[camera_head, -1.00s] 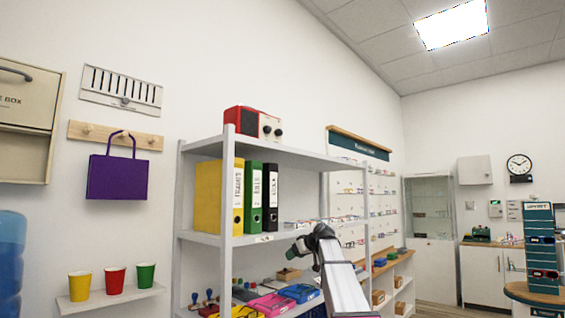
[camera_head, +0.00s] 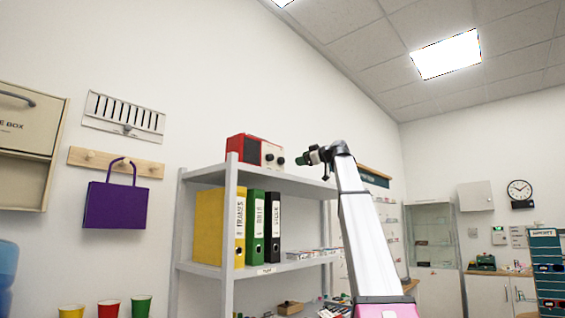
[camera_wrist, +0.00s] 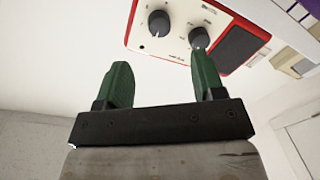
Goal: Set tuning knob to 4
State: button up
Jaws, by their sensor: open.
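The radio (camera_head: 257,151) is a red box with a pale front panel and two dark round knobs. It stands on the top shelf. In the wrist view its panel (camera_wrist: 178,42) shows upside down, with one knob (camera_wrist: 159,23) left and another knob (camera_wrist: 198,38) right. The small print and dial settings are too small to read. My gripper (camera_wrist: 163,66) has two green fingers, spread apart with nothing between them. The right fingertip appears just below the right knob; I cannot tell if they touch. In the head view my gripper (camera_head: 302,159) is right of the radio.
A grey-white shelf unit (camera_head: 230,215) carries the radio, with yellow, green and black binders (camera_head: 272,228) below. The wall is close behind. A purple bag (camera_head: 115,205) hangs at left. Air above the top shelf is free.

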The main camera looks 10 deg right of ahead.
aim_at(283, 160)
jog(key=x, duration=1)
jog(key=shift+w+a+r, duration=0.15)
jog(key=shift+a+r, duration=0.15)
jog(key=shift+r, duration=0.1)
jog(key=c, duration=0.9)
